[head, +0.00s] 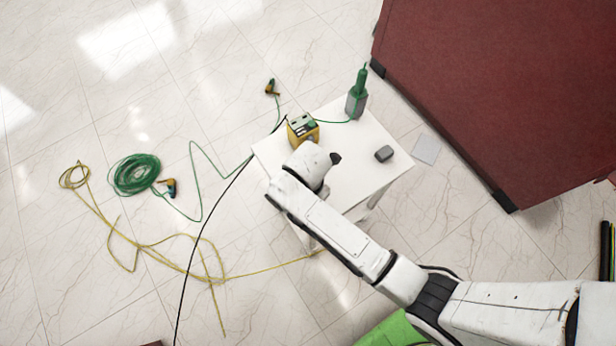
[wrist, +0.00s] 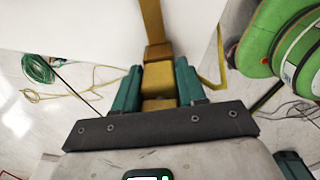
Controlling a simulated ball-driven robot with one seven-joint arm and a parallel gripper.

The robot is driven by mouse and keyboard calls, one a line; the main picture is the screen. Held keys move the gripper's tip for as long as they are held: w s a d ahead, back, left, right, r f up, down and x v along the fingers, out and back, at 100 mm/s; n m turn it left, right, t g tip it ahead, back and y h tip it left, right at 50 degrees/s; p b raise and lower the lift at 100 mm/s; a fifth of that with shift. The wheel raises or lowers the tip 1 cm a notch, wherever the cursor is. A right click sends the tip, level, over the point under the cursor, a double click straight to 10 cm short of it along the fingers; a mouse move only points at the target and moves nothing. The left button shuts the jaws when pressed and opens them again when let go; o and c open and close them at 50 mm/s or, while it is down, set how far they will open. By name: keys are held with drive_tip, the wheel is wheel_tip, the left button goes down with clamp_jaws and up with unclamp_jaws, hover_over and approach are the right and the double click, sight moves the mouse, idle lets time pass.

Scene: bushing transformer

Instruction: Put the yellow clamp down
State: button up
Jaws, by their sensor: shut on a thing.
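In the wrist view my gripper (wrist: 160,78) has its two teal fingers on either side of a yellow clamp (wrist: 159,87) and is shut on it. A yellow band or bar (wrist: 152,22) stretches away beyond the clamp toward the top of the picture. In the head view my white arm reaches over the near left part of the white table (head: 358,133). The arm hides my gripper and the clamp there. I cannot tell whether the clamp touches anything below it.
On the table are a yellow instrument box (head: 302,129), a green-topped bottle-like object (head: 357,95) and a small grey block (head: 384,153). Green coils (head: 135,175) and yellow cable (head: 143,247) lie on the floor at left. Green reels (wrist: 285,45) are close at right in the wrist view.

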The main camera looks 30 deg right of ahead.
drive_tip(key=shift+f, duration=0.2)
drive_tip(key=shift+f, duration=0.15)
drive_tip(key=o, duration=1.1)
drive_tip(key=shift+c, duration=0.2)
wheel_tip(320, 180, up, 12)
drive_tip(key=shift+r, duration=0.2)
drive_tip(key=s+d+m, duration=0.5)
drive_tip(key=s+m, duration=0.2)
drive_tip(key=m, duration=0.4)
drive_tip(key=s+d+m+t, duration=0.1)
drive_tip(key=s+d+m, duration=0.5)
drive_tip(key=m, duration=0.6)
drive_tip(key=shift+s+d, duration=0.2)
drive_tip(key=shift+s, duration=1.05)
